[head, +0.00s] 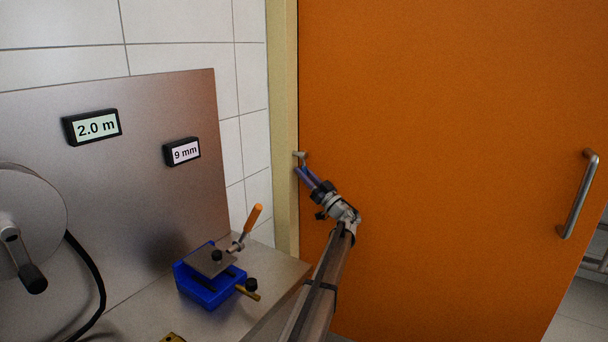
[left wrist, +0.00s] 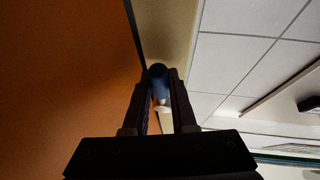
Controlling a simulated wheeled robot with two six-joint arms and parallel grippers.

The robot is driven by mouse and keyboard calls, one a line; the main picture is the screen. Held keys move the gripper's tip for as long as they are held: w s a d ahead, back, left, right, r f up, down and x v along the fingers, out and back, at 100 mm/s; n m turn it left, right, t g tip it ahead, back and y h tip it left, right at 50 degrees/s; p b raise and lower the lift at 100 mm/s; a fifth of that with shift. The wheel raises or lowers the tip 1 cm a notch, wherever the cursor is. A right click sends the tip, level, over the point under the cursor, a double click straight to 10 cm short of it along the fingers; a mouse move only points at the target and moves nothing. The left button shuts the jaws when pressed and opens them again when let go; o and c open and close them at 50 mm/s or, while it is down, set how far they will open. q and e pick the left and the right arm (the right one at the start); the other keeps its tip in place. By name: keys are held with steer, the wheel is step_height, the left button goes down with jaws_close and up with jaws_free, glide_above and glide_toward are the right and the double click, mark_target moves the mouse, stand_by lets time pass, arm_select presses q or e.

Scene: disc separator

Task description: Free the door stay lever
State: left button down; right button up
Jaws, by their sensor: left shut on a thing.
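The door stay lever (head: 300,156) is a small grey metal piece at the left edge of the orange door (head: 440,150), beside the cream frame. My left gripper (head: 304,173) reaches up to it from below right and is shut on it. In the left wrist view, my left gripper (left wrist: 160,74) has its two dark fingers around a dark blue rounded part of the lever (left wrist: 158,84); a pale piece shows below it between the fingers. Much of the lever is hidden by the fingers. My right gripper is not in view.
The door has a vertical metal handle (head: 577,195) at right. A steel bench (head: 275,272) at lower left bears a blue fixture (head: 207,291) with an orange-handled lever (head: 252,219). A reel with a crank (head: 30,215) stands at far left.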

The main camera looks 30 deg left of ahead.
arm_select(q)
steer(key=shift+w, duration=0.1)
steer(key=c, duration=0.7)
jaws_free()
steer(key=shift+c, duration=0.2)
steer(key=b+v, duration=0.3)
steer(key=v, duration=0.4)
steer(key=shift+d+f+b, duration=0.25)
steer(key=shift+d+b, duration=0.05)
steer(key=shift+b, duration=0.05)
